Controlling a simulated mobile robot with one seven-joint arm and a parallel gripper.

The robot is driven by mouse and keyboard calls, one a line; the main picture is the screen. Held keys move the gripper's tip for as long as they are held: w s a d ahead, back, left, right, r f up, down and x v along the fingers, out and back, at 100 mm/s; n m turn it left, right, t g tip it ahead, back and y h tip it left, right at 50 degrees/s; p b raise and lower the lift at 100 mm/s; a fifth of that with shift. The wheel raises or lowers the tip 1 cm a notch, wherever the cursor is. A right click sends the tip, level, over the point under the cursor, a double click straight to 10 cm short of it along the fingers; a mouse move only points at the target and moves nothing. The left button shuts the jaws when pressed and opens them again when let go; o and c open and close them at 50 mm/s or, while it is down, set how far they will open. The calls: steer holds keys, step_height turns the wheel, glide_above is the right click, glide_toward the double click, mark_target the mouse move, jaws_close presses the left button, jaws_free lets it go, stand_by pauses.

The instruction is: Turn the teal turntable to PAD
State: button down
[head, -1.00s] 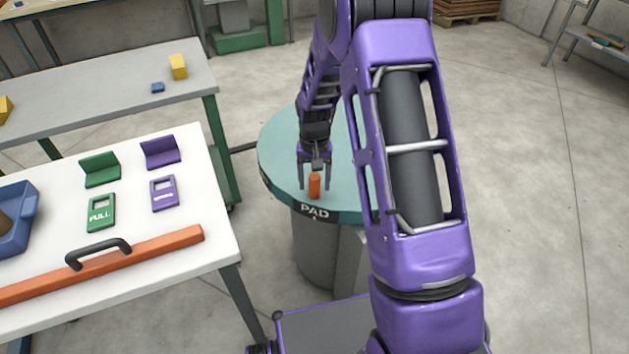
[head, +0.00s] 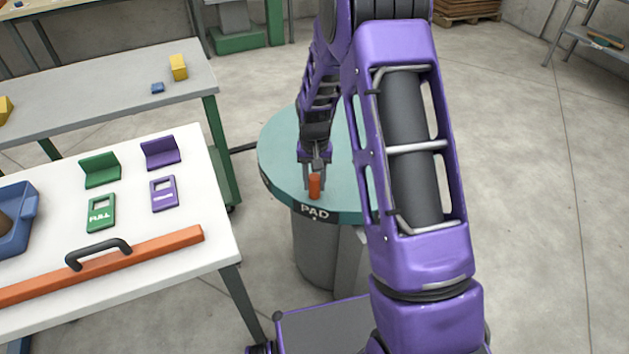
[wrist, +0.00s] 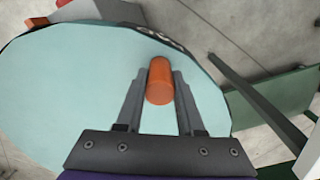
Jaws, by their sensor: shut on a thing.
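The teal turntable (head: 280,165) is a round disc on a grey pedestal, with a dark rim. The word PAD on its rim (head: 314,212) faces the front, just above a small white mark. An orange upright peg (head: 315,188) stands on the disc near that rim. My gripper (head: 313,180) is shut on the peg from behind. In the wrist view the two fingers (wrist: 160,88) lie on either side of the orange peg (wrist: 160,82), over the teal disc (wrist: 70,80). My arm hides the right part of the turntable.
A white table (head: 150,230) at the left holds an orange bar with a dark handle (head: 100,265), green and purple tags and brackets, and a blue tray (head: 15,215). A grey bench (head: 110,95) stands behind it. The floor at the right is clear.

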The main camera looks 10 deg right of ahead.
mark_target(349, 202)
steer(key=shift+d, duration=0.1)
stand_by(0.7)
steer(key=s+d+n, duration=0.1)
steer(key=d, duration=0.1)
steer(key=s+d+n, duration=0.1)
steer(key=d, duration=0.2)
steer(key=s+d+n, duration=0.2)
steer(key=d, duration=0.1)
steer(key=shift+d+r+p, duration=0.1)
steer(key=shift+d+p, duration=0.05)
steer(key=shift+p, duration=0.25)
steer(key=d+n, duration=0.1)
steer(key=d, duration=0.2)
steer(key=d+n+p, duration=0.1)
steer(key=d, duration=0.2)
steer(key=s+d+n, duration=0.1)
steer(key=d, duration=0.2)
steer(key=shift+d, duration=0.2)
steer(key=shift+w+d, duration=0.15)
steer(key=shift+d, duration=0.45)
steer(key=c, duration=0.5)
jaws_free()
step_height(349, 202, up, 17)
steer(key=p, duration=0.3)
steer(key=shift+r, duration=0.15)
